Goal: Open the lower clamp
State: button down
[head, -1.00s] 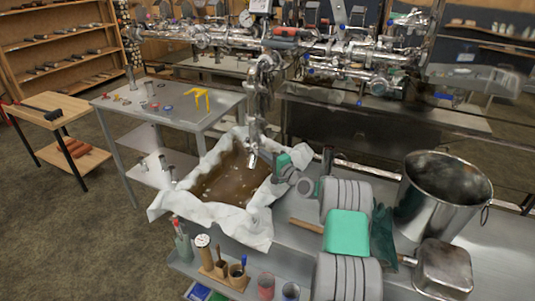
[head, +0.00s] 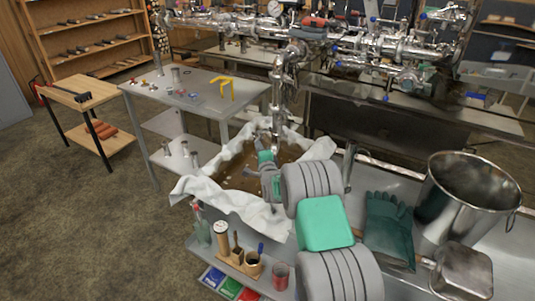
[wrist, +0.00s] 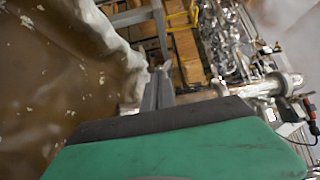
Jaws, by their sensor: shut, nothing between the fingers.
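A shiny metal vertical pipe (head: 280,95) comes down over the back of the cloth-lined pan in the head view. The lower clamp is too small to make out on it for certain. My gripper (head: 259,141) is over the pan, close to the pipe's lower end; whether they touch cannot be told. In the wrist view my gripper's grey fingers (wrist: 160,72) are together, with nothing between them. A metal pipe (wrist: 268,87) with a red-and-black handle (wrist: 307,110) shows to their right, apart from them. The green hand hides what lies below.
The pan (head: 212,185) holds brown liquid under draped white cloth. A steel pot (head: 462,195), green glove (head: 388,225) and metal box (head: 463,270) stand right of my arm. A side table (head: 215,105) with small parts is at left. Cups and tools crowd the front shelf.

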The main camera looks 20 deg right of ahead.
jog(key=shift+w+a+b, duration=1.55)
jog(key=shift+a+b, duration=0.05)
jog(key=shift+b, duration=0.85)
